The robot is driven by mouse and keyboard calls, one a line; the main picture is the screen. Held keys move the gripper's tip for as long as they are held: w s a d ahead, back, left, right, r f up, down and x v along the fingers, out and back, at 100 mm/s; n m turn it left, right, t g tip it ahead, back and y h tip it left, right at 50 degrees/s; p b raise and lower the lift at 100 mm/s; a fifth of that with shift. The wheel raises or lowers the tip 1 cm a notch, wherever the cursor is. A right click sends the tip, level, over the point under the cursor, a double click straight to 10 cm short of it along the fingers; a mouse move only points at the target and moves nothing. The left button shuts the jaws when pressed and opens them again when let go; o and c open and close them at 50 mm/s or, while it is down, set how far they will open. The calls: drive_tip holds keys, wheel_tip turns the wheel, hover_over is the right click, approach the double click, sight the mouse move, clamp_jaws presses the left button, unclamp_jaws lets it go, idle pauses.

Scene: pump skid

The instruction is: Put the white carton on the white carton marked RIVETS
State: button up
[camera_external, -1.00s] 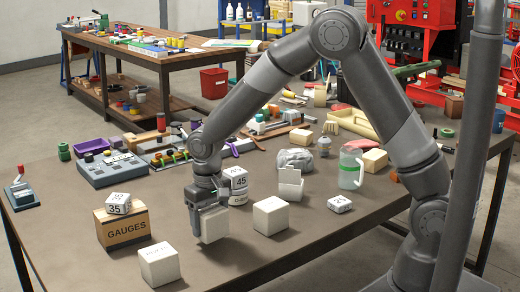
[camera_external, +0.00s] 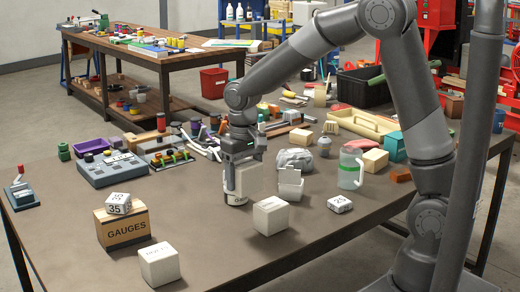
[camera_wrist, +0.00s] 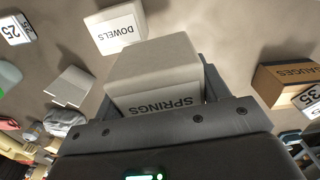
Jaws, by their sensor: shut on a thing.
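I cannot read RIVETS on any carton.
A brown GAUGES box (camera_external: 123,227) with a numbered block (camera_external: 118,203) on it stands at left. The table between GAUGES and my gripper is clear.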

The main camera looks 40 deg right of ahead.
drive_tip(key=s+a+r, duration=0.1)
drive_tip(key=a+r, duration=0.2)
drive_tip(key=a, duration=0.5)
drive_tip(key=s+a+r, duration=0.2)
drive_tip(key=a+r, duration=0.2)
drive_tip(key=a, duration=0.5)
hover_over(157, 251)
drive_tip(key=shift+m, duration=0.4)
wheel_tip(157, 251, down, 7)
drive_tip(key=shift+d+r, duration=0.15)
drive_tip(key=shift+f, duration=2.1)
drive_tip(key=shift+f, duration=0.1)
drive_tip(key=o, duration=1.1)
drive_tip(key=shift+o, duration=0.2)
wheel_tip(157, 251, up, 12)
